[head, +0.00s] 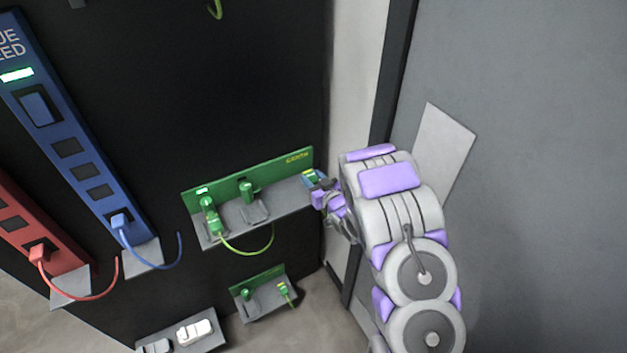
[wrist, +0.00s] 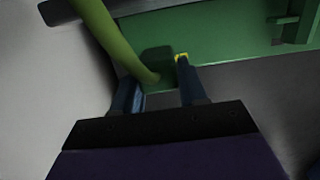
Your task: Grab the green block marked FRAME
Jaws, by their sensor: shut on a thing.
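My gripper (head: 313,181) is at the right end of the upper green panel in the head view. In the wrist view its two dark blue fingers (wrist: 160,80) are on either side of a green block (wrist: 157,62), shut on it. A thick yellow-green cable (wrist: 98,25) runs from the block towards the upper left. One fingertip has a yellow edge. No FRAME marking can be read on the block. In the head view the held block is too small to make out clearly.
A smaller green station (head: 266,280) sits below. Blue (head: 75,130) and red (head: 22,225) strips stand left. A grey wall (head: 540,150) is right.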

